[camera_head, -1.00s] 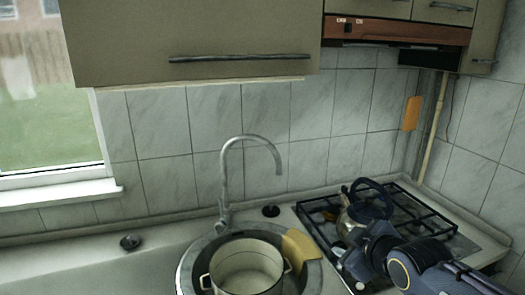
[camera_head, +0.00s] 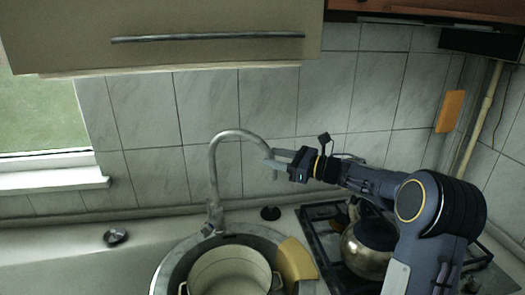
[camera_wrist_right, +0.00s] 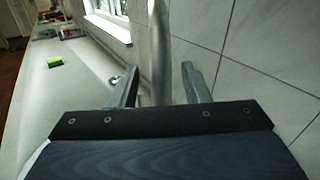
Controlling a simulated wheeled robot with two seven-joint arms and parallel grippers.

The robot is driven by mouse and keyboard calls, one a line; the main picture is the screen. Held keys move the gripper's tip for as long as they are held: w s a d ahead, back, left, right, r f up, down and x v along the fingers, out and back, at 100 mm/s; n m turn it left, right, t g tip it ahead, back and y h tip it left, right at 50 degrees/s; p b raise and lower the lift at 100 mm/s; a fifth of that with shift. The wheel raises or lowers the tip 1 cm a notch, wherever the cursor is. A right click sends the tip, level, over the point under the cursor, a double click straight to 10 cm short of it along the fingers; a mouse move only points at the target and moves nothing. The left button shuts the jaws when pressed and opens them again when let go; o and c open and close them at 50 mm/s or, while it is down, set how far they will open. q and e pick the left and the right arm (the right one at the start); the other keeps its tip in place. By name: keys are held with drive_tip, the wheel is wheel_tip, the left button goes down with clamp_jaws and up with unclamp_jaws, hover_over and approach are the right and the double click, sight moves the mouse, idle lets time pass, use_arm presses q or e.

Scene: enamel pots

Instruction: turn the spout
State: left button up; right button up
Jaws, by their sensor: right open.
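The grey metal spout (camera_head: 213,160) rises behind the sink and arches over to the right, its end pointing down above the sink. My right gripper (camera_head: 274,160) reaches in from the right at the downturned end of the spout. In the right wrist view, the spout (camera_wrist_right: 160,40) stands between the two open fingers of my right gripper (camera_wrist_right: 160,70), with gaps seen on both sides. Whether a finger touches it I cannot tell. My left gripper is not in view.
A cream pot (camera_head: 230,272) sits in the round sink (camera_head: 168,265), with a yellow cloth-like piece (camera_head: 296,260) at the rim. A metal kettle (camera_head: 366,250) stands on the stove (camera_head: 325,232), partly behind my arm. A cabinet (camera_head: 160,15) hangs above; tiled wall lies behind.

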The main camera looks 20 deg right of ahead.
sight(267, 156)
drive_tip(key=p+x, duration=0.1)
drive_tip(key=x, duration=0.3)
drive_tip(key=shift+w, duration=0.1)
clamp_jaws()
